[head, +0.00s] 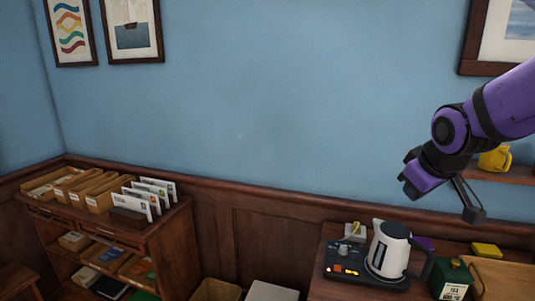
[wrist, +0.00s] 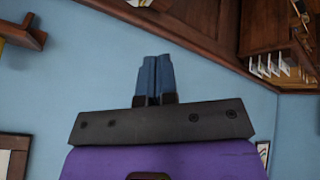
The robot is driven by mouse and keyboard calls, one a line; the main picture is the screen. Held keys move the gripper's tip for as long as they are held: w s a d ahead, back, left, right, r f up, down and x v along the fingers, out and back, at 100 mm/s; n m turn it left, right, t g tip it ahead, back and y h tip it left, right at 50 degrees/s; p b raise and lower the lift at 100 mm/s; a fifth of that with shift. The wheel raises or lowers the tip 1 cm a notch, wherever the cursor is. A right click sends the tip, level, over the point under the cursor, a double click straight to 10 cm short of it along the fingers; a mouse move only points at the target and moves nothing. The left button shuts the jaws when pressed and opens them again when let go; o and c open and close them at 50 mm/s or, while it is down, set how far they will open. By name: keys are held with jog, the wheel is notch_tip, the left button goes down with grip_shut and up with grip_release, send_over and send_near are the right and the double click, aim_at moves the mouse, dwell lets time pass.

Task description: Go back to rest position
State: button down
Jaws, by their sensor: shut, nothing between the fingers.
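My gripper shows in the wrist view (wrist: 155,62) as two blue fingers pressed together, with nothing between them. In the head view my purple arm reaches in from the right edge, and its end hangs in the air in front of the blue wall, above the kettle. The fingertips are hard to make out in that view.
Below my arm, a white kettle (head: 388,250) stands on a black base with lit buttons (head: 345,270). A green canister (head: 453,277), yellow box (head: 486,250) and shelf with a yellow mug (head: 495,158) are at right. A bookcase (head: 150,245) holds card boxes at left.

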jog(key=s+r+m, duration=0.2)
jog(key=s+r, duration=0.1)
jog(key=s, duration=0.6)
jog(key=s+r+m+g, duration=0.1)
jog(key=s+r+m, duration=0.1)
jog(key=s, duration=0.7)
jog(key=shift+d+r+m, duration=0.35)
jog(key=shift+r+m, duration=0.05)
jog(key=shift+m, duration=0.1)
dwell(5.0)
